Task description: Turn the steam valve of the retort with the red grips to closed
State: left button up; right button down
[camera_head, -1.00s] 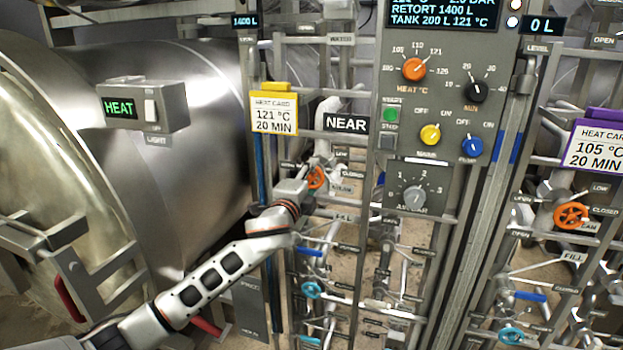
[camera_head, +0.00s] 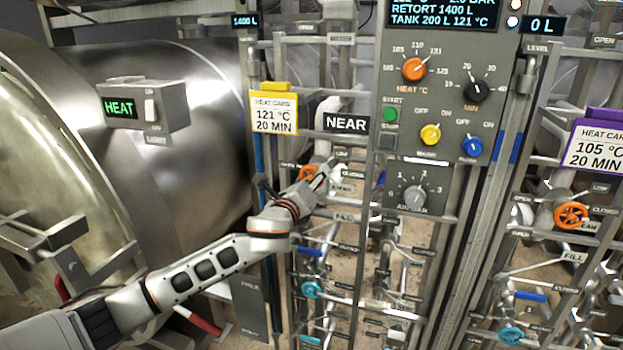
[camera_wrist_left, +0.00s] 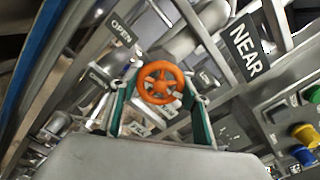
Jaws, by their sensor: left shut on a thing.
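The orange steam valve handwheel (camera_head: 309,173) is on the pipe rack under the NEAR sign, with OPEN, LOW and CLOSED labels around it. My left gripper (camera_head: 325,178) reaches it from the lower left and partly covers it. In the left wrist view the wheel (camera_wrist_left: 160,83) sits between my two green-padded fingers, which are shut on it. Red grips (camera_head: 205,322) show at lower left, beside the big steel retort (camera_head: 195,110), partly behind my arm. I cannot read the valve's exact setting. My right gripper is not in view.
A control panel (camera_head: 445,110) with knobs stands right of the valve. Blue handwheels (camera_head: 312,290) and pipes lie below. A second orange wheel (camera_head: 571,215) is on the right rack. A yellow heat card (camera_head: 274,112) hangs above left. Bars crowd the space around the wheel.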

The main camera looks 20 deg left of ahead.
pick_arm(q)
jog(key=shift+m, duration=2.1)
jog(key=o, duration=1.1)
jog(key=s, duration=1.2)
jog(key=shift+a, duration=0.25)
jog(key=shift+f, duration=0.15)
